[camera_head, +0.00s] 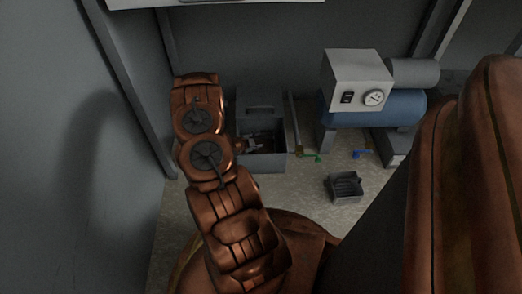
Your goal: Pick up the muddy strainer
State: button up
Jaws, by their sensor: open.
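A small dark grey open basket (345,189) with ribs or slots inside sits on the floor right of centre. It may be the muddy strainer; mud on it cannot be made out. My copper arm reaches up from the bottom, left of centre. Its wrist bends right, and my dark gripper (262,142) appears over the opening of a grey box (262,163). The gripper is open, small and dark in this view, and partly hidden by my arm. It is up and left of the basket, well apart from it. I cannot tell what lies inside the box.
A blue tank machine (375,108) with a grey gauge box (357,78) stands at the back right. A thin upright rod, a small green item (311,156) and a blue item (361,154) are on the floor between. Grey walls close the left and back. Floor around the basket is clear.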

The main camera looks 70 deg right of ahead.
aim_at(261, 138)
jog(key=shift+b+x, duration=0.7)
jog(key=shift+x, duration=1.05)
jog(key=shift+s, duration=0.1)
jog(key=shift+c, duration=0.2)
grip_shut()
jog(key=shift+a, duration=0.1)
